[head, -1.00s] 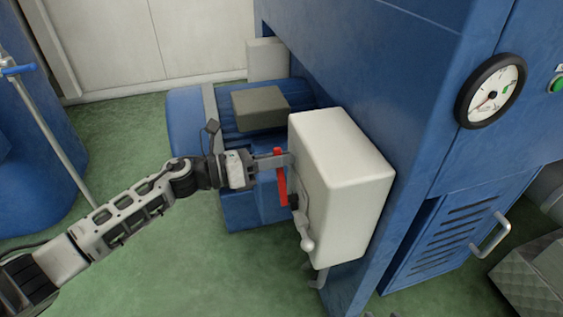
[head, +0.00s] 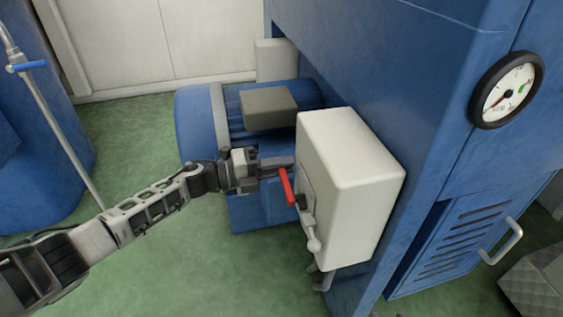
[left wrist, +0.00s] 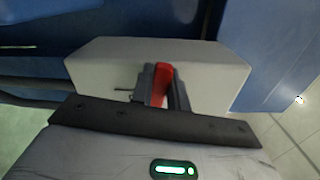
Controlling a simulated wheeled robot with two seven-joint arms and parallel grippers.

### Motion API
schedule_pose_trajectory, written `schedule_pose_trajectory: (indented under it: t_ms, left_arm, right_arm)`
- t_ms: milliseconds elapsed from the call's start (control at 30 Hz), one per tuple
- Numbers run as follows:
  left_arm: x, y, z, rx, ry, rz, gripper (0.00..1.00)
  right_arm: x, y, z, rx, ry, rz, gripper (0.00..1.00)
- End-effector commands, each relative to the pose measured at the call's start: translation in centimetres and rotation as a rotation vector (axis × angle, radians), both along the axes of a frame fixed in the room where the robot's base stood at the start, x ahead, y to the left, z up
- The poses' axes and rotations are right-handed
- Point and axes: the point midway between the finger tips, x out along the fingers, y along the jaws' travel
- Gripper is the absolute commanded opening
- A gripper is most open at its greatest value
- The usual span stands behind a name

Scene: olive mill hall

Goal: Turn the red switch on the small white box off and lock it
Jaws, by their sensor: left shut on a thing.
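The small white box (head: 355,185) is mounted on the side of the blue machine. The red switch (head: 288,187) is a bar on the box's left-hand face, slightly tilted, its upper end at my fingers. My left gripper (head: 287,166) comes in from the left and is shut on the red switch. In the left wrist view the red switch (left wrist: 160,84) sits between the dark fingers, in front of the white box (left wrist: 95,72). The fingers hide part of it. My right gripper is in neither view.
A pale grey lever-like fitting (head: 311,235) hangs below the switch, with small hooks (head: 323,280) under the box. The blue machine (head: 440,130) with a round gauge (head: 507,90) stands right. A blue motor (head: 205,125) lies behind my gripper. Green floor (head: 180,270) is clear at front.

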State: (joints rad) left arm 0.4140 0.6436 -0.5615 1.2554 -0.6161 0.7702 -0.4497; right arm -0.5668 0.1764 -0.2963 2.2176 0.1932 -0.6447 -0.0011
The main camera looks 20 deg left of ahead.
Motion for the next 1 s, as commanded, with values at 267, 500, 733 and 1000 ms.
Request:
schedule_pose_trajectory:
  t_ms: [267, 500, 733, 1000]
  left_arm:
    - [0.1, 0.2, -1.3, -0.078, 0.119, 0.002, 0.00]
    - [0.1, 0.2, -1.7, -0.107, 0.162, 0.002, 0.00]
    - [0.1, 0.2, -1.8, -0.114, 0.173, 0.001, 0.00]
    - [0.1, 0.2, -1.9, -0.114, 0.174, 0.001, 0.33]
  right_arm:
    - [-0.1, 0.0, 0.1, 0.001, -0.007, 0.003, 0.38]
    - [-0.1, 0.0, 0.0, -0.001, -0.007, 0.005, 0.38]
    - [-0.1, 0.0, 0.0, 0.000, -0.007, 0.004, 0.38]
    - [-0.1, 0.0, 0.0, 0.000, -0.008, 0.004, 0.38]
